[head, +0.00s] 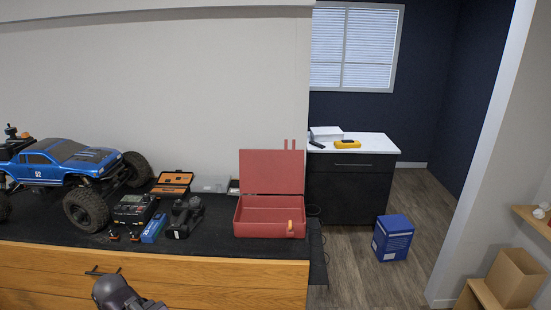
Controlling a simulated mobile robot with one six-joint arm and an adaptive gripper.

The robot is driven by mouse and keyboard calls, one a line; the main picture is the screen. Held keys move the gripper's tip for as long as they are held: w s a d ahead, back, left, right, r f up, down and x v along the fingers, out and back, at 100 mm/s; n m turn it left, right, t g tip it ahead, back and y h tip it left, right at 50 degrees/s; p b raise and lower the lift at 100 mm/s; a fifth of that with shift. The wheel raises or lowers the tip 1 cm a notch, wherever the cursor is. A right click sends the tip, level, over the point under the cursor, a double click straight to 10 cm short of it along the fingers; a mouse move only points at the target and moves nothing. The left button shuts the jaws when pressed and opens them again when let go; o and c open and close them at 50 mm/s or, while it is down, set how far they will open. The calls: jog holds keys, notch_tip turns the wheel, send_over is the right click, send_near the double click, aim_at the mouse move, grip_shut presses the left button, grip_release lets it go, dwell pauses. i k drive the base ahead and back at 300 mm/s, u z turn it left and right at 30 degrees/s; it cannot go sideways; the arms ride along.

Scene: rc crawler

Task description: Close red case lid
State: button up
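The red case (270,229) stands on the black-topped bench at its right end. Its lid (271,172) is open and stands about upright behind the base. The base looks empty, with an orange latch (290,225) on its front right. A dark grey part of my arm (116,292) shows at the bottom left, in front of the wooden bench front and well apart from the case. I cannot make out clear fingertips there, so I cannot tell whether my gripper is open or shut.
A blue RC crawler (62,165) stands at the bench's left. A charger (135,208), a blue box (153,228), a dark controller (184,216) and an open orange-black tool case (172,183) lie between it and the red case. A blue carton (393,238) stands on the floor.

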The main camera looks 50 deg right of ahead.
aim_at(261, 170)
jog(key=u, duration=0.05)
jog(key=k, duration=1.65)
jog(key=z, duration=1.05)
jog(key=i, duration=1)
jog(key=z, duration=0.1)
